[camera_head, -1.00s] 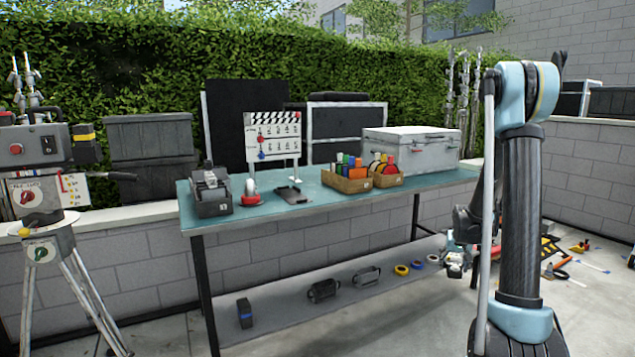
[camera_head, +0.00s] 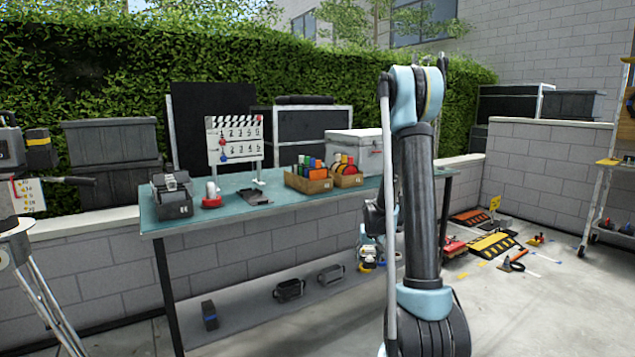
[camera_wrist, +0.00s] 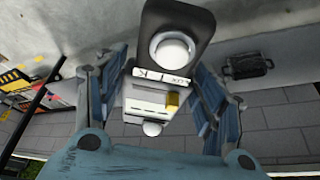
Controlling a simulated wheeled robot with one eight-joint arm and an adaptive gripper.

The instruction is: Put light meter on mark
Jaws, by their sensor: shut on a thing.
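The light meter (camera_wrist: 176,22) is between the fingers of my gripper (camera_wrist: 160,78) in the wrist view. It has a dark rounded part with a white dome, and a pale labelled body with a yellow patch. The blue-grey fingers are shut on it from both sides. In the head view my gripper (camera_head: 370,256) is low beside the table's right end, partly hidden by my arm, and the meter is hard to make out there. Small yellow and blue marks lie on the ground to the right, including a yellow one (camera_head: 463,276); which one is the task's mark I cannot tell.
The teal table (camera_head: 225,222) holds a clapperboard (camera_head: 234,143), open boxes (camera_head: 306,184) and a silver case (camera_head: 354,155). Black cases (camera_head: 290,289) lie on its lower shelf.

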